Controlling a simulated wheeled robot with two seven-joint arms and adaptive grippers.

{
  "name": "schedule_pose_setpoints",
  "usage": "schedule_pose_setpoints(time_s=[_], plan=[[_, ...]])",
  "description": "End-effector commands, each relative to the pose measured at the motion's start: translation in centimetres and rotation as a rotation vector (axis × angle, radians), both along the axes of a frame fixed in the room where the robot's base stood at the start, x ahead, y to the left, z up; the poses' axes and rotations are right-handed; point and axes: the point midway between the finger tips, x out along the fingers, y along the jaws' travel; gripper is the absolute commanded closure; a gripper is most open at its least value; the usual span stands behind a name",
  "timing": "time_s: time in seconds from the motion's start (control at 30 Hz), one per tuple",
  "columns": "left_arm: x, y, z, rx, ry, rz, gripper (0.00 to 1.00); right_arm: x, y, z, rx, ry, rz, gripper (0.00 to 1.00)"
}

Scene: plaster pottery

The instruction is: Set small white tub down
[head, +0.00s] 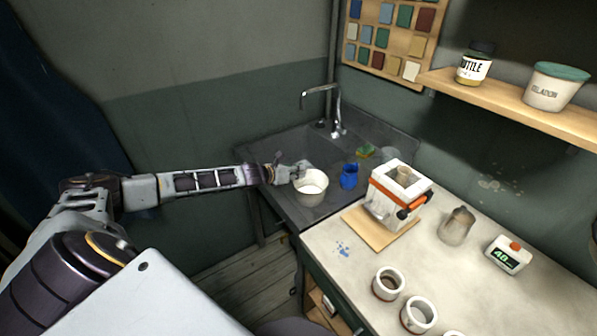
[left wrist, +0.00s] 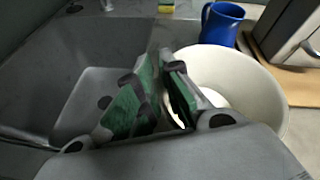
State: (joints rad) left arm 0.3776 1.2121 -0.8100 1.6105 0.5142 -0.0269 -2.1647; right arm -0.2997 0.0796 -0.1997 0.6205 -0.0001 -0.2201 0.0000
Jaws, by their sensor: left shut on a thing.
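The small white tub (head: 311,197) is round and open at the top. It is upright at the front of the dark sink counter, left of a blue mug (head: 349,177). I cannot tell whether its base touches the counter. My left gripper (head: 298,172) is shut on the tub's near-left rim. In the left wrist view the green-padded fingers of the gripper (left wrist: 165,95) pinch the wall of the tub (left wrist: 262,92), and they hide part of its inside. My right gripper is not in view.
The sink basin (head: 290,150) and tap (head: 335,110) lie behind the tub. A sponge (head: 365,151) lies behind the mug. A white kiln-like box (head: 398,190) stands on a wooden board (head: 360,229) to the right. Pots (head: 388,284) and a timer (head: 508,254) stand on the pale worktop.

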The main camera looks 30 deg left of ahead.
Motion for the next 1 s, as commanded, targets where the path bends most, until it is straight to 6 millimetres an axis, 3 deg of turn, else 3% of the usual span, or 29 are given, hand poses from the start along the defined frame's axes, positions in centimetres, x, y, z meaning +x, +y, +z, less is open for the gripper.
schedule_pose_setpoints(time_s=[0.27,0.3,0.47,1.0], plan=[[0.04,-0.01,-0.08,-0.001,-0.002,0.000,1.00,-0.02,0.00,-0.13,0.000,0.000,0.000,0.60],[0.01,0.00,-0.19,0.000,0.000,0.000,0.90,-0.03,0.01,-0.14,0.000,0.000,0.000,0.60],[0.00,0.00,-0.16,0.000,0.000,0.000,0.70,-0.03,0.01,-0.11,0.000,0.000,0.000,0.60],[-0.16,0.06,0.03,0.000,0.001,0.000,0.70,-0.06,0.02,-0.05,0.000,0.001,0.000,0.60]])
